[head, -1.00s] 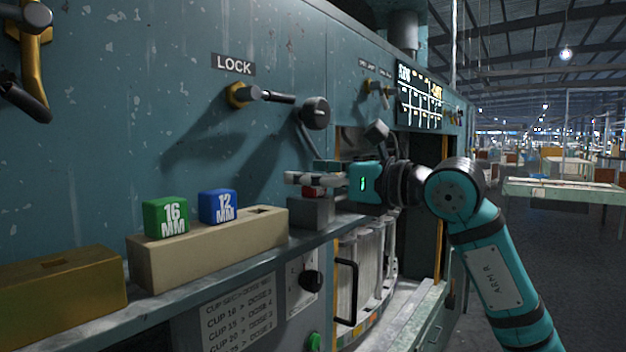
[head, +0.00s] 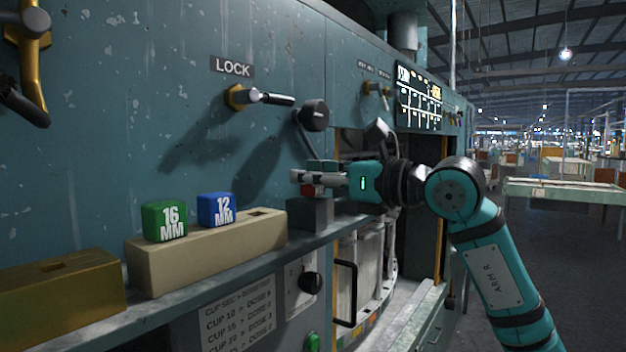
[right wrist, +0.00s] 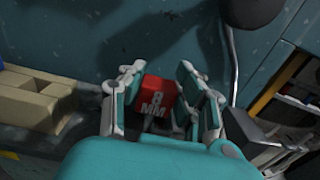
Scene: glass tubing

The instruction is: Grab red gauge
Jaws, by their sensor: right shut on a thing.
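The red gauge (right wrist: 158,96), a small block marked 8 MM, sits between the fingers of my right gripper (right wrist: 160,100) in the right wrist view. In the head view my right gripper (head: 318,180) comes in from the right and is shut on the red gauge (head: 312,190), of which only a small red part shows below the fingers. The gauge is just above or on a dark grey block (head: 310,212) on the ledge; I cannot tell if it touches. My left gripper is not in view.
A green 16 MM gauge (head: 164,221) and a blue 12 MM gauge (head: 216,210) stand on a beige slotted block (head: 190,262). A brass-coloured block (head: 60,285) is at the left. The LOCK lever (head: 265,97) and a black-knobbed lever (head: 314,116) stick out from the teal wall.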

